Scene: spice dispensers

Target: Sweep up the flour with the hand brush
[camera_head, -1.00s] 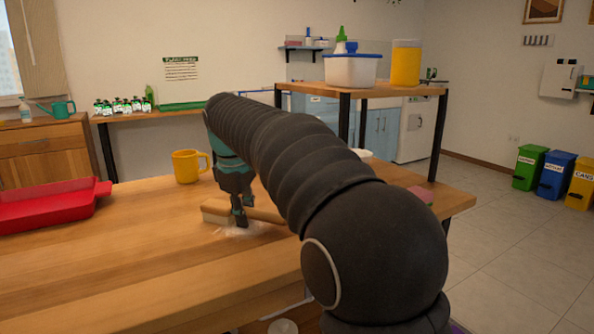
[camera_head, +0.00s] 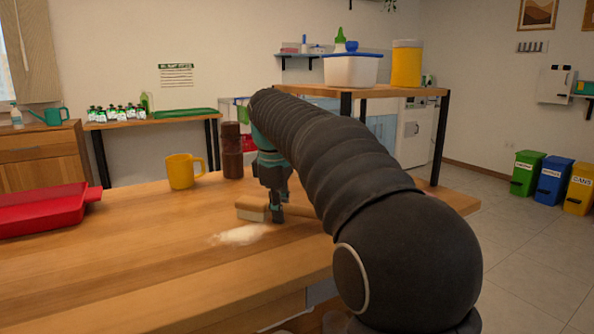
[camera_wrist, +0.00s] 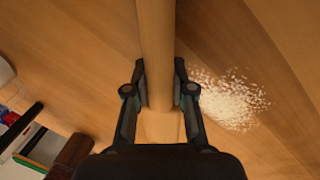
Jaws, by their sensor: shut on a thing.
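The flour (camera_head: 241,234) is a pale, loose patch on the wooden table (camera_head: 150,270). In the wrist view the flour (camera_wrist: 228,98) lies to the right of my gripper. The hand brush (camera_head: 252,211) has a light wooden body and handle. My gripper (camera_head: 277,216) is shut on the brush, just behind and to the right of the flour in the head view. In the wrist view my gripper (camera_wrist: 160,88) has a finger on each side of the brush handle (camera_wrist: 156,40). The bristles are mostly hidden, and I cannot tell whether they touch the table.
A red tray (camera_head: 45,215) sits at the table's left. A yellow mug (camera_head: 180,171) and a dark brown wooden mill (camera_head: 232,150) stand at the back. A raised shelf (camera_head: 385,90) with a white tub (camera_head: 351,70) is behind my arm. The table's front left is clear.

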